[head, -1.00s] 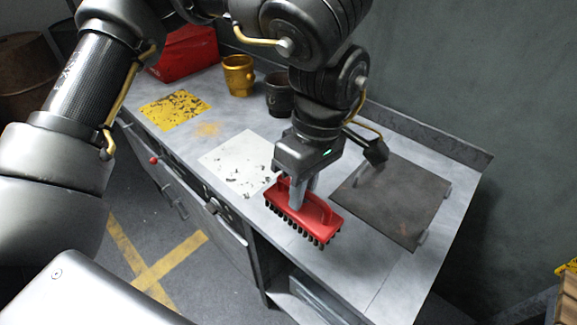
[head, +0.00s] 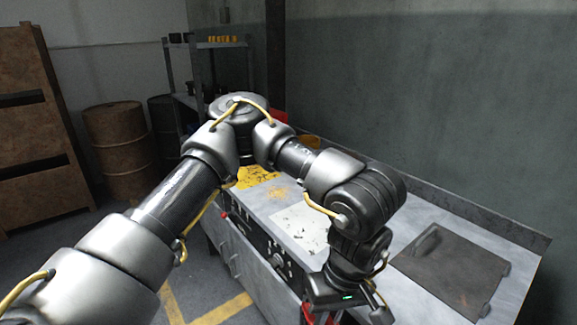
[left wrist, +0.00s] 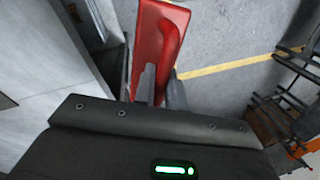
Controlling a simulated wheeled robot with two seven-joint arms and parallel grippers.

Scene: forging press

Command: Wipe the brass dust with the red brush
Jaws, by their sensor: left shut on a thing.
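The brass dust (head: 278,193) is an orange-yellow patch on the grey bench top, between the yellow sheet and the white sheet. My left gripper is shut on the red brush. In the head view only a red sliver of the brush (head: 308,315) shows at the bottom edge, below my wrist, near the bench's front. In the left wrist view the brush (left wrist: 160,38) stands between the fingers of my left gripper (left wrist: 155,88), with floor beyond it. Its bristles are mostly hidden there. My right gripper is not in view.
A speckled yellow sheet (head: 254,177), a white sheet with dark bits (head: 298,226) and a dark plate (head: 455,270) lie on the bench. A red box (head: 280,116) is mostly hidden behind my arm. Rusty barrels (head: 120,150) and a shelf stand behind.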

